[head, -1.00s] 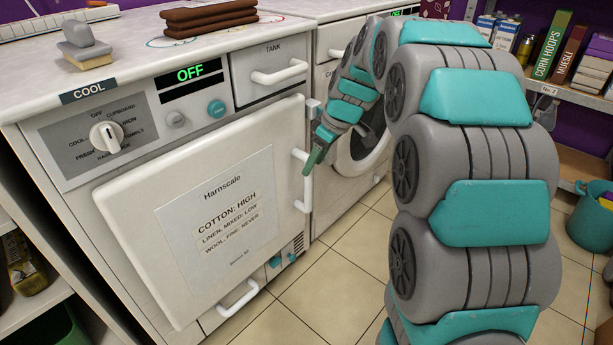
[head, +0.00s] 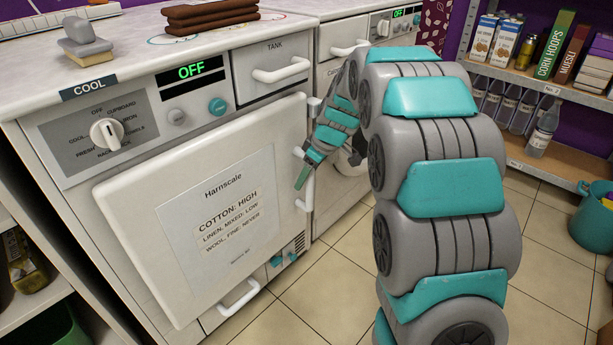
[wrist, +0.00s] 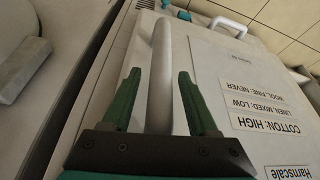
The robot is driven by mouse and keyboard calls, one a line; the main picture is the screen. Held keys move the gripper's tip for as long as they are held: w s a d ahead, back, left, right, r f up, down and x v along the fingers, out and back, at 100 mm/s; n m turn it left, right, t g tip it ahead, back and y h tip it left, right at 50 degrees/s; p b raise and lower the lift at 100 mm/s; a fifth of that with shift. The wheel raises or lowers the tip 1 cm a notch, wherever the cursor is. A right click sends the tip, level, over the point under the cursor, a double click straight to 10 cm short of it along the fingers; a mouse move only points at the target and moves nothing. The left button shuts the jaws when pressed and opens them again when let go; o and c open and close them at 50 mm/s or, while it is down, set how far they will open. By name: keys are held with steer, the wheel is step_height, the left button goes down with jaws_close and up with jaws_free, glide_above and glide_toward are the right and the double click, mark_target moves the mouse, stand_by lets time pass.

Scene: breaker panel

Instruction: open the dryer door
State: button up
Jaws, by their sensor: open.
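The dryer door (head: 140,220) is a white square panel with a Harnscale label, on the front of the dryer on the left; it looks shut. Its upright white bar handle (head: 309,196) is on the right edge, partly hidden by my gripper (head: 304,176). In the wrist view, my gripper (wrist: 158,76) is open, with one green finger on each side of the handle (wrist: 161,50). The handle bar runs between the fingers; a gap shows on both sides. The door's label side (wrist: 215,75) lies to the right there.
The dryer's dial (head: 106,134) and an OFF display (head: 192,70) are above the door. A tank drawer handle (head: 282,71) is above right. A second machine (head: 345,40) stands close on the right. Tiled floor (head: 330,285) in front is clear. Shelves (head: 560,165) stand far right.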

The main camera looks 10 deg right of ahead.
jaws_close()
stand_by(0.5)
stand_by(0.9)
